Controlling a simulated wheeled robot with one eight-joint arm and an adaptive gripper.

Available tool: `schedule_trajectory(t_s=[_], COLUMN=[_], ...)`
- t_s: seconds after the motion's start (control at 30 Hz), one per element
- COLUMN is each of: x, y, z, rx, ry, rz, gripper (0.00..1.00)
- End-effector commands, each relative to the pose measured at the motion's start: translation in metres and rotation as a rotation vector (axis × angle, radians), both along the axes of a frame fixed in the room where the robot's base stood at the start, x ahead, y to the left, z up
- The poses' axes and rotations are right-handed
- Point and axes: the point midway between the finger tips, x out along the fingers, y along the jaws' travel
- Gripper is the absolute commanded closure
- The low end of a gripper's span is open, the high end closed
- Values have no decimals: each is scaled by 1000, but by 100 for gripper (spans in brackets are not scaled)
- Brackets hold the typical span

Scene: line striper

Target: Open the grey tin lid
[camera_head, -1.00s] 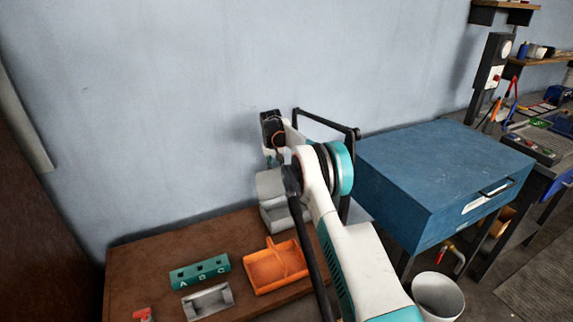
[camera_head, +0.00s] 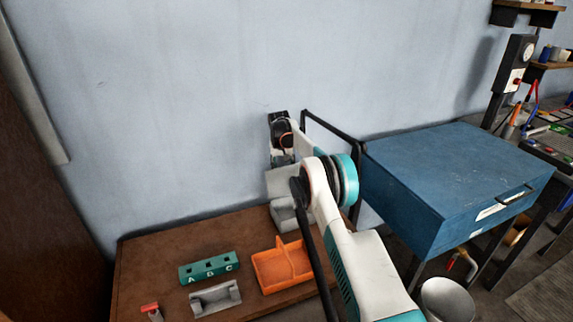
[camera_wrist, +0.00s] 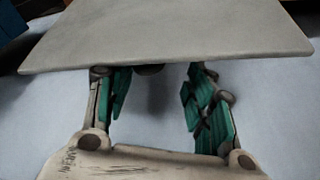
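The grey tin (camera_head: 294,217) stands at the back right of the brown table in the head view, partly hidden by my arm. Its grey lid (camera_head: 282,182) stands raised at the back of the tin. In the wrist view the flat grey lid (camera_wrist: 170,35) fills the top of the picture and covers the fingertips in part. My gripper (camera_wrist: 158,85) is open, with its green-padded fingers apart and nothing seen between them. In the head view my gripper (camera_head: 281,152) is above and behind the lid, close to the wall; whether it touches the lid cannot be told.
An orange tray (camera_head: 283,268), a green lettered block (camera_head: 208,268) and a grey holder (camera_head: 215,298) lie on the brown table (camera_head: 150,262). A red-topped item (camera_head: 151,309) is at its front. A blue cabinet (camera_head: 450,180) and a white bin (camera_head: 447,300) are to the right.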

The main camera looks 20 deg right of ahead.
Motion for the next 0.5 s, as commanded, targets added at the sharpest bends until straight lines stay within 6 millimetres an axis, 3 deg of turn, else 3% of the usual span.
schedule_trajectory(t_s=[0.5], x=[0], y=[3], z=[4], rx=[3], ry=[-2], rz=[3], gripper=[55])
